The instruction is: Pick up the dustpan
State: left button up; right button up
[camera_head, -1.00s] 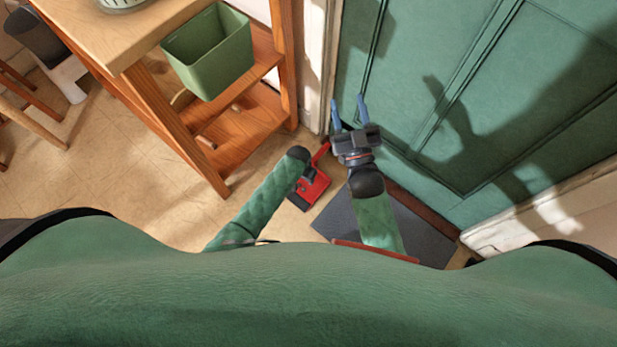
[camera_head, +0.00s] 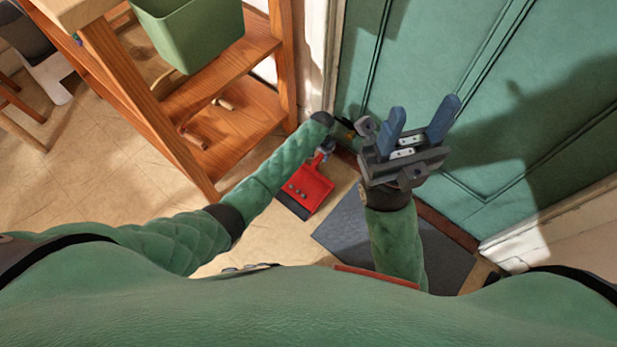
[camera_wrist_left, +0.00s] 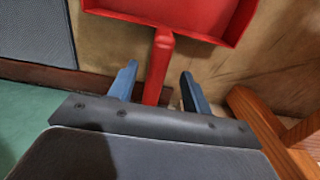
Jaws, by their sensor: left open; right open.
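The red dustpan (camera_head: 310,187) lies on the floor between the wooden shelf unit and the dark mat. In the left wrist view, its pan (camera_wrist_left: 190,14) is at the top and its red handle (camera_wrist_left: 160,62) runs down between the two blue fingers. My left gripper (camera_wrist_left: 158,72) is open, with a finger on each side of the handle and gaps showing. In the head view, my left forearm and wrist mostly hide this gripper. My right gripper (camera_head: 422,112) is open and empty, raised in front of the green door.
The wooden shelf unit (camera_head: 215,135) with a green bin (camera_head: 195,35) on it stands left of the dustpan. The green door (camera_head: 500,90) is behind and to the right. A dark mat (camera_head: 345,235) lies right of the dustpan. Bare floor (camera_head: 140,195) shows at left.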

pick_arm(q)
notch_tip(320, 180, down, 6)
jog(key=shift+d+r+b, duration=0.1)
jog(key=shift+d+b, duration=0.05)
jog(key=shift+b, duration=1.05)
jog(key=shift+s, duration=0.1)
grip_shut()
jog(key=shift+r, duration=0.15)
